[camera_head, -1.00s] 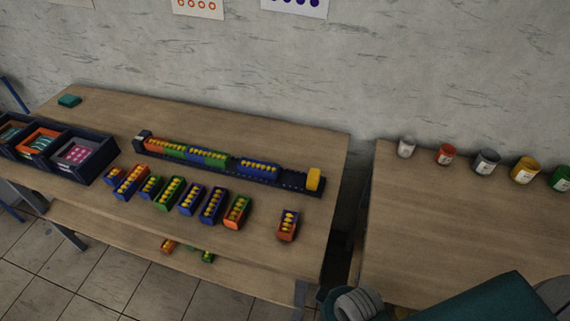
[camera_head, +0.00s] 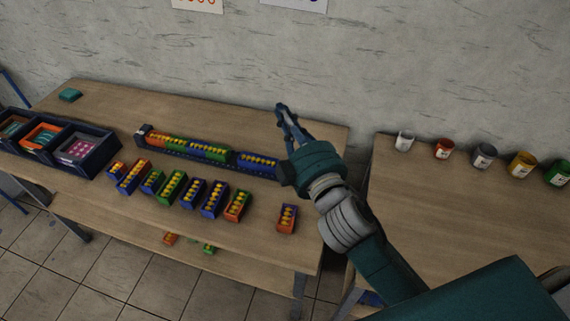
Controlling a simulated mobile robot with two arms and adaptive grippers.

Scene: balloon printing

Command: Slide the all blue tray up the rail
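The all blue tray (camera_head: 258,163) with yellow pieces sits on the dark rail (camera_head: 180,156), toward its right end. Left of it on the rail is a row of joined trays in orange, green and blue (camera_head: 190,148); a small gap seems to separate them from the blue tray. My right gripper (camera_head: 283,110) is over the right part of the table, above and right of the blue tray, pointing toward the wall. Its fingers look empty, but their spread is unclear. My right wrist hides the right end of the rail. My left gripper is not in view.
Several loose coloured trays (camera_head: 192,193) stand in a row in front of the rail, with an orange and blue one (camera_head: 287,218) apart at right. Dark bins (camera_head: 86,152) are at left. Paint cans (camera_head: 483,155) stand on the right table (camera_head: 450,210).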

